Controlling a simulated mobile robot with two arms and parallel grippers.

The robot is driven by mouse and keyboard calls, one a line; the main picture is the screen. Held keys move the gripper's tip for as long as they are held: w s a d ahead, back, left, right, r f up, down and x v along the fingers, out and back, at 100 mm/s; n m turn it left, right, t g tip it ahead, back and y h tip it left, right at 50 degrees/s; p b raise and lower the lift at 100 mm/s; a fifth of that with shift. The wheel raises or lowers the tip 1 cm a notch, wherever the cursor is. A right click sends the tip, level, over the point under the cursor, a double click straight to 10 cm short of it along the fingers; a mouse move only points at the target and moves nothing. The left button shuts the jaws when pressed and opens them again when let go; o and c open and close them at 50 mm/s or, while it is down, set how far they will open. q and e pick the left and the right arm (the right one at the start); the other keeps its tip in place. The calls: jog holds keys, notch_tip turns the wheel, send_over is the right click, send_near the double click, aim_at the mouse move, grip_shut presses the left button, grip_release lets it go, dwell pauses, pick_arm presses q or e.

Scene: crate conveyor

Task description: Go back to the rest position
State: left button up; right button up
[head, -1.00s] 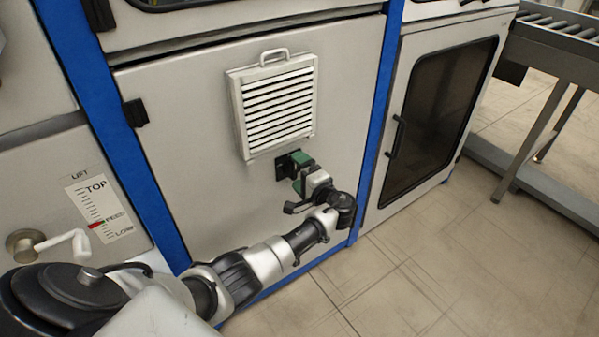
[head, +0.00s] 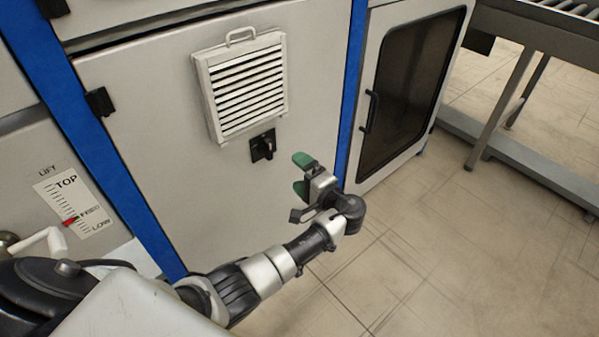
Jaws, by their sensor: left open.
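My left gripper (head: 301,174) has green finger pads and is open and empty. It is in front of the grey machine panel (head: 150,110), to the lower right of a small black rotary switch (head: 263,146). A gap shows between the gripper and the switch. My left arm reaches in from the lower left. My right gripper is out of view.
A white louvred vent (head: 242,85) with a top handle is above the switch. A lift scale (head: 72,204) with a red pointer is at the left. A dark-windowed door (head: 415,90) and a roller conveyor (head: 545,35) are at the right. The tiled floor (head: 450,250) is clear.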

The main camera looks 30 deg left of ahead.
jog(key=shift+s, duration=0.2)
pick_arm(q)
jog(key=s+d+f+m+g+h, duration=0.15)
jog(key=s+f+h, duration=0.45)
jog(key=s+f, duration=0.6)
jog(key=s+d+f+g+h, duration=0.15)
jog(key=s+f+h, duration=0.5)
jog(key=f, duration=1.05)
jog(key=s+d+f+n+g+h, duration=0.1)
jog(key=s+f+n+h, duration=0.15)
jog(key=s, duration=0.65)
jog(key=s+d+f+n+g+h, duration=0.15)
jog(key=s+f, duration=0.25)
jog(key=s, duration=0.4)
jog(key=s+a+r+p, duration=0.1)
jog(key=s+r+p, duration=0.1)
jog(key=s+p, duration=0.5)
jog(key=s+a+r+p, duration=0.1)
jog(key=s+p, duration=0.6)
jog(key=shift+a+r+p, duration=0.2)
jog(key=shift+r+p, duration=0.2)
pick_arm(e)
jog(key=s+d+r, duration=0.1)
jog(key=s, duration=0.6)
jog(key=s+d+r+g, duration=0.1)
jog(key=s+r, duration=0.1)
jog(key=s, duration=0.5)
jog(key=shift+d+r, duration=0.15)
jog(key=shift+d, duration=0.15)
